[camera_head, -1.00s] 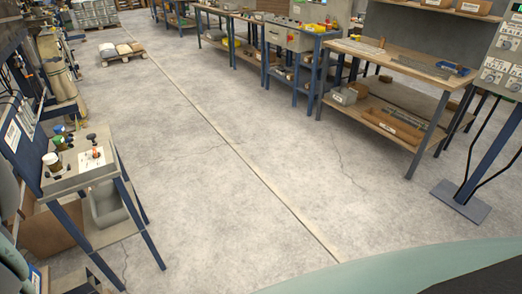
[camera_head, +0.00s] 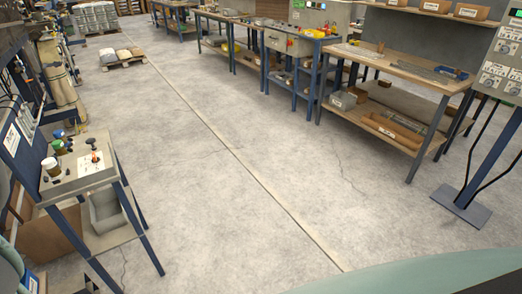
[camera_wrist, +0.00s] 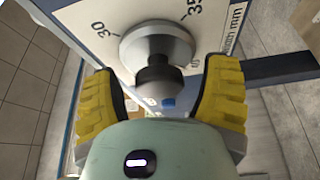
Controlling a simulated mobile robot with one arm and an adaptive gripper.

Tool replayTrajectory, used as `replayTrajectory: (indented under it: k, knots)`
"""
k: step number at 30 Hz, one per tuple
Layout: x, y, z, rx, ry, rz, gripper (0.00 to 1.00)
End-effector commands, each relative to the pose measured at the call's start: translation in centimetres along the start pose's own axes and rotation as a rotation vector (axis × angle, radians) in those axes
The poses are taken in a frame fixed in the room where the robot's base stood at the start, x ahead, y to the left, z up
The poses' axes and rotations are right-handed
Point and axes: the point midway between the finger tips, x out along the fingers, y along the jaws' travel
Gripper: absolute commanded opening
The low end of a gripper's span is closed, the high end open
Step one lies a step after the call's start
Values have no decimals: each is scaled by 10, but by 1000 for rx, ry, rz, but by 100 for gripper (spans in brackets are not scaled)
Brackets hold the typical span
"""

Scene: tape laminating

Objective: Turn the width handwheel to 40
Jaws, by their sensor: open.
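The width handwheel (camera_wrist: 150,45) is a pale grey round wheel with a dark grip knob (camera_wrist: 158,84) facing my wrist camera. It sits on a white dial plate (camera_wrist: 90,16) printed with 30 at left, 35 at upper right and "mm" at right. A small blue mark (camera_wrist: 168,103) shows just below the knob; the wheel's exact reading is hard to tell. My gripper (camera_wrist: 160,72) is open, its yellow fingers on the left and right of the knob, with gaps visible on both sides. I cannot make out the handwheel or my gripper in the head view.
Long workbenches (camera_head: 400,68) line the back right, and a panel post (camera_head: 490,150) stands at right. The concrete floor between is clear.

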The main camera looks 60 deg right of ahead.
Motion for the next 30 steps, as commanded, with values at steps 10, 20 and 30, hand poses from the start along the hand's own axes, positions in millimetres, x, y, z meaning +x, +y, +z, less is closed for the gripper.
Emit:
replayTrajectory:
  k: [10, 20, 30]
  knots:
    - [1, 6, -3, -625, 6, -258, 75]
    - [-1, 3, 1, -1158, -5, -479, 75]
    - [-3, 0, 4, -1396, -10, -581, 75]
